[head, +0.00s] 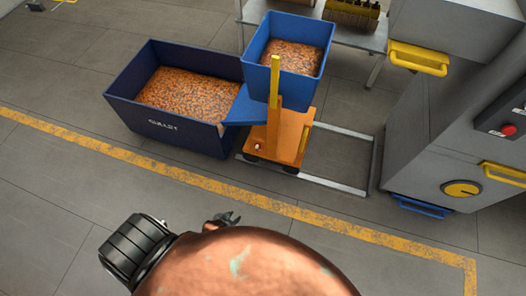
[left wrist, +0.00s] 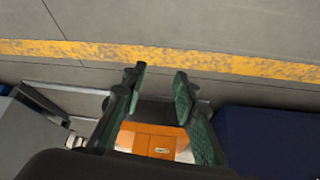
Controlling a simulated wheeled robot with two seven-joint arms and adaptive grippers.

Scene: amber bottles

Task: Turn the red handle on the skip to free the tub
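The dark blue skip (head: 165,130), full of amber shards, stands at the upper left in the head view; its wall also shows at right in the left wrist view (left wrist: 265,140). A lighter blue tub (head: 280,85) of shards sits on an orange stand (head: 282,140) with a yellow upright bar. The stand shows between my fingers in the left wrist view (left wrist: 152,140). I cannot make out a red handle on the skip. My left gripper (head: 226,219) is open and empty, on the near side of the stand and apart from it; its fingers are parted in the wrist view (left wrist: 158,82). My right gripper is not in view.
A yellow floor line (head: 150,157) crosses in front of the skip. Metal floor rails (head: 330,183) lie around the stand. A grey machine (head: 440,150) with yellow handles and a red button stands at right. My copper-coloured arm hides the bottom middle. Floor at left is clear.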

